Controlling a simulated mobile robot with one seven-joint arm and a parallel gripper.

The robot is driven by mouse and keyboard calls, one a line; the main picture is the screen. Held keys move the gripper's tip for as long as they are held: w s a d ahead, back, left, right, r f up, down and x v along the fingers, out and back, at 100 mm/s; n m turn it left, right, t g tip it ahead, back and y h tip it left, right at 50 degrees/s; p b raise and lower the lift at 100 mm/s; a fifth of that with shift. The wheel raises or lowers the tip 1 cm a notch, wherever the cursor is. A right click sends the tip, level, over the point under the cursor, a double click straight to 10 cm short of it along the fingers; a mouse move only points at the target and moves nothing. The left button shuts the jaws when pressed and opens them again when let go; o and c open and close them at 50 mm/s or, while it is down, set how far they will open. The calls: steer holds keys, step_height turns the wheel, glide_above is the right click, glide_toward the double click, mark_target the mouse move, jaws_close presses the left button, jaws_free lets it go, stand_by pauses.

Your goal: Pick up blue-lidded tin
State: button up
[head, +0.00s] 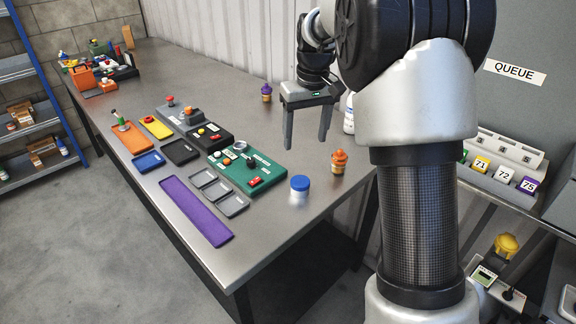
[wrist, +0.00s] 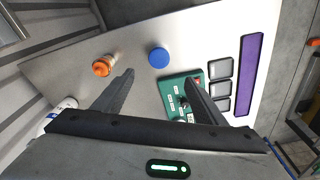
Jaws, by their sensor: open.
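The blue-lidded tin (head: 299,190) stands upright on the steel bench near its front right end. It has a round blue lid over a pale body. In the wrist view its blue lid (wrist: 159,57) shows from above, beyond the fingers and roughly midway between them. My gripper (head: 305,143) is open and empty, with its fingers pointing down. It hangs above the bench, behind the tin and apart from it. In the wrist view the open fingers (wrist: 160,80) reach in from both sides and touch nothing.
An orange bottle (head: 338,161) stands right of the tin, and a purple-and-orange bottle (head: 266,92) farther back. A green panel (head: 246,168), small grey trays (head: 233,205) and a purple strip (head: 195,211) lie to the left. A white bottle (head: 348,114) is partly hidden behind my arm.

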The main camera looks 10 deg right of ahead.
mark_target(300, 182)
steer(key=w+f, duration=0.1)
steer(key=f, duration=1.1)
steer(key=w+f, duration=0.1)
steer(key=f, duration=0.5)
steer(key=shift+w+a+f+b, duration=0.2)
steer(key=shift+w+f+b, duration=0.1)
steer(key=shift+b, duration=0.1)
steer(key=shift+r, duration=0.15)
steer(key=c, duration=1.2)
